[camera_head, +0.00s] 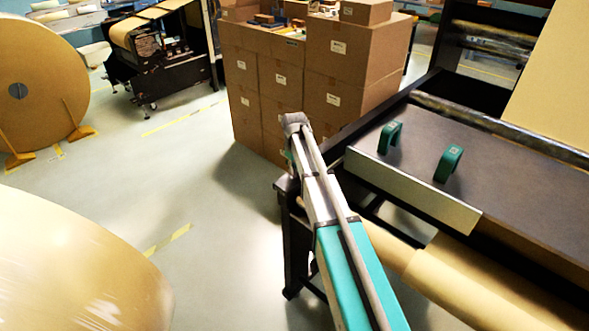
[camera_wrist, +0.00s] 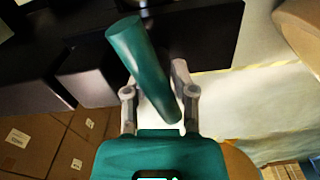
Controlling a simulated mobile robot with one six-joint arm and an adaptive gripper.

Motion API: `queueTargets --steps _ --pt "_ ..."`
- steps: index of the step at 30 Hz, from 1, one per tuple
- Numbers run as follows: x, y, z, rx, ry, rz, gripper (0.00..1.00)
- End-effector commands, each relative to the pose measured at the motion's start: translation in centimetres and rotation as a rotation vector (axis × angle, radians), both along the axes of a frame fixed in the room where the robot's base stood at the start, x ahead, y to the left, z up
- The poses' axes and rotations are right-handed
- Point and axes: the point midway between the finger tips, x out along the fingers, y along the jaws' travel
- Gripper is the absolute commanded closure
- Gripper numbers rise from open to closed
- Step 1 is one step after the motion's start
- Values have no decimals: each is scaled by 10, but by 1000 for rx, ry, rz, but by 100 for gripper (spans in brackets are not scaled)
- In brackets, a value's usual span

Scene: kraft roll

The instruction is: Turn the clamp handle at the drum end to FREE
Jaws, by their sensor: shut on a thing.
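In the wrist view, a teal cylindrical clamp handle (camera_wrist: 137,52) slants from upper left to lower right. My gripper (camera_wrist: 156,84) has one grey finger on each side of it and is shut on it. The handle's rounded upper end sticks out beyond the fingers. Dark machine parts lie behind it; no FREE marking is legible. In the head view, my arm reaches along the near left end of the machine, and my gripper and the handle are hidden there.
The machine's dark top (camera_head: 500,155) carries two green grips (camera_head: 449,163), with a kraft roll (camera_head: 465,285) below. Stacked cartons (camera_head: 290,85) stand behind my arm. A large paper roll (camera_head: 70,265) is at lower left. Floor between is clear.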

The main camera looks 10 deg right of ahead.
Motion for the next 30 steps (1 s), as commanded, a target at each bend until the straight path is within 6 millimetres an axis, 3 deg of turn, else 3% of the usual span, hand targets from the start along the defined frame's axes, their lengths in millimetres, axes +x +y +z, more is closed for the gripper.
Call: queueTargets --steps 12,24,25,27,30 --pt "0 0 0 -1 1 -267 100" --pt "0 -1 0 0 0 -309 100" --pt "0 -1 0 0 0 -309 53" --pt "0 -1 0 0 0 -308 41" --pt "0 -1 0 0 0 -307 41"
